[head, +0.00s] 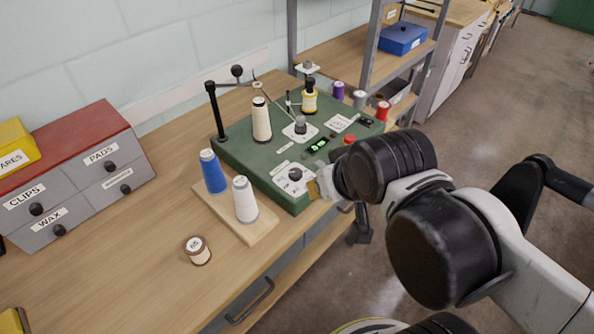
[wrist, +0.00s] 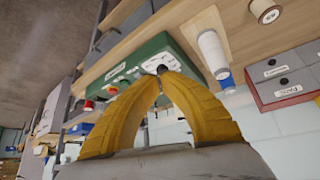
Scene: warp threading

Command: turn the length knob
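The green machine (head: 240,150) stands on the wooden bench. A dark knob (head: 295,174) sits on a white labelled plate at its near corner. A second, grey knob (head: 300,125) sits on another white plate farther back. I cannot read which label says length. My gripper (head: 314,189) is low beside the near corner, just right of the dark knob, and appears apart from it. In the wrist view my yellow fingers (wrist: 160,78) arch together and their tips appear to meet, with nothing visible held. The dark knob (wrist: 162,69) shows just beyond the tips, partly hidden by them.
A wooden board (head: 262,228) with blue (head: 213,172) and white (head: 245,200) thread cones stands left of my gripper. A small spool (head: 197,250) lies nearer. Thread cones and guide posts rise from the machine. A red-topped drawer cabinet (head: 75,145) is at left.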

